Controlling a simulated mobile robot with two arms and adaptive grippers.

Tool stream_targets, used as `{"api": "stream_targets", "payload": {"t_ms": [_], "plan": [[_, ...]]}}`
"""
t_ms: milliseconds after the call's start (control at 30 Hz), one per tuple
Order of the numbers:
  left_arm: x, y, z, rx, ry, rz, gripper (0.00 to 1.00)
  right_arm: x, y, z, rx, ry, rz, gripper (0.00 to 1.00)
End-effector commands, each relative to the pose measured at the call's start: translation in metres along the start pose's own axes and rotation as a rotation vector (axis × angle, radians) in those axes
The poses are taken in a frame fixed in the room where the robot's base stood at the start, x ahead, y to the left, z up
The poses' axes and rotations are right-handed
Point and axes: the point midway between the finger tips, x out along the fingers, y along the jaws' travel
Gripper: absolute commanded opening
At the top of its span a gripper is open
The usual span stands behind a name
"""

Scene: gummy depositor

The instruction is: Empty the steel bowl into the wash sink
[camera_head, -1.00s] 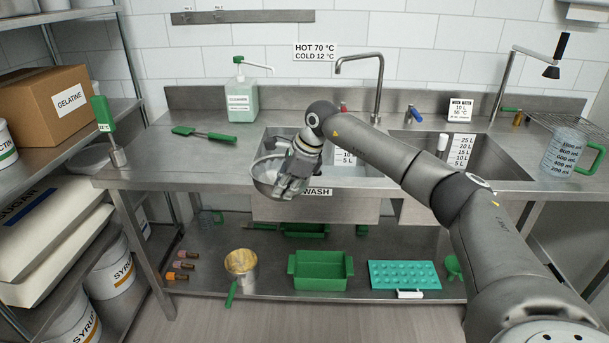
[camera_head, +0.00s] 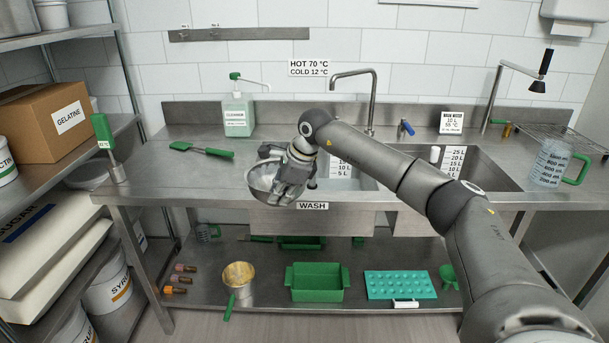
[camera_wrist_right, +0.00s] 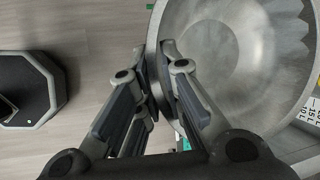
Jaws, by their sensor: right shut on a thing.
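The steel bowl (camera_head: 262,180) is tilted at the front left edge of the wash sink (camera_head: 350,183), above the WASH label. My right gripper (camera_head: 285,190) is shut on the bowl's rim. In the right wrist view the bowl (camera_wrist_right: 235,60) fills the right side, with its grey inside bare where it shows. The right gripper's fingers (camera_wrist_right: 165,85) pinch the rim there. Part of the bowl and of the sink is hidden behind my gripper and arm in the head view. My left gripper is not in view.
A faucet (camera_head: 372,100) stands behind the sinks. A cleanser bottle (camera_head: 238,117) and a green-handled spatula (camera_head: 200,150) are on the counter (camera_head: 150,170) to the left. A measuring jug (camera_head: 550,163) stands at the right. A green tray (camera_head: 317,283) sits on the lower shelf.

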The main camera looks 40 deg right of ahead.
Motion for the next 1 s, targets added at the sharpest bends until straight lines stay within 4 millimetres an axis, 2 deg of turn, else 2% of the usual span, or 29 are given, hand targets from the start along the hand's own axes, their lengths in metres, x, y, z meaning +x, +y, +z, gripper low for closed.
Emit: {"api": "stream_targets", "payload": {"t_ms": [33, 167, 733, 1000], "plan": [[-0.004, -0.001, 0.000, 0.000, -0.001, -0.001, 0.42, -0.005, -0.001, 0.002, 0.000, 0.000, 0.000, 0.00], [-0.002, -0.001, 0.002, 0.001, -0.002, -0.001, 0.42, -0.004, 0.004, 0.002, -0.002, 0.000, 0.000, 0.00], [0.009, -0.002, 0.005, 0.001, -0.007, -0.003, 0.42, -0.018, 0.069, 0.011, -0.002, -0.001, 0.000, 0.00], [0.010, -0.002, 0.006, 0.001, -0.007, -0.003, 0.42, -0.021, 0.077, 0.013, 0.001, 0.000, 0.000, 0.00]]}}
